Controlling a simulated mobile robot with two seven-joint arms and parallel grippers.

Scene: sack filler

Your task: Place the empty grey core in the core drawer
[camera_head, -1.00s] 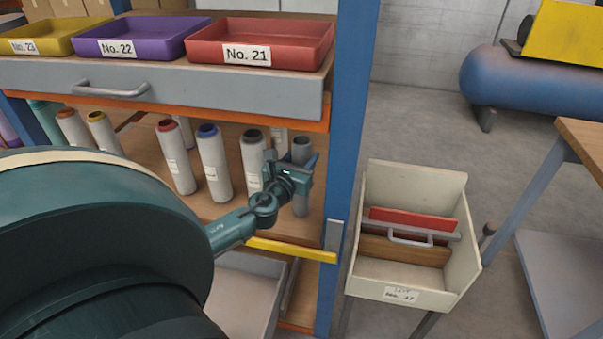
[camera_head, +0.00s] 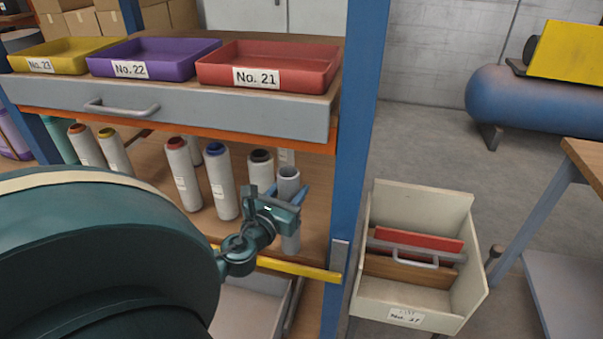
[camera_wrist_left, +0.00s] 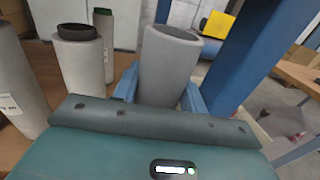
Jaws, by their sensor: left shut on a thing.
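The plain grey core (camera_head: 289,185) is an upright tube at the right end of the spool row, by the blue post. My left gripper (camera_head: 287,212) is shut on it, with blue fingers on both sides. In the left wrist view the core (camera_wrist_left: 168,70) stands between the fingers (camera_wrist_left: 160,92), and its top looks open and hollow. Its lower end is hidden behind the gripper there. An open grey drawer (camera_head: 246,309) shows low down, below the yellow rail; my arm hides part of it, and I see no label on it. My right gripper is not in view.
Several white spools with coloured ends, one black-ended (camera_head: 261,172), stand on the wooden shelf left of the core. The yellow rail (camera_head: 300,268) runs along the shelf front. The blue post (camera_head: 353,150) is close on the right. A cream bin (camera_head: 455,318) with boards stands beyond it.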

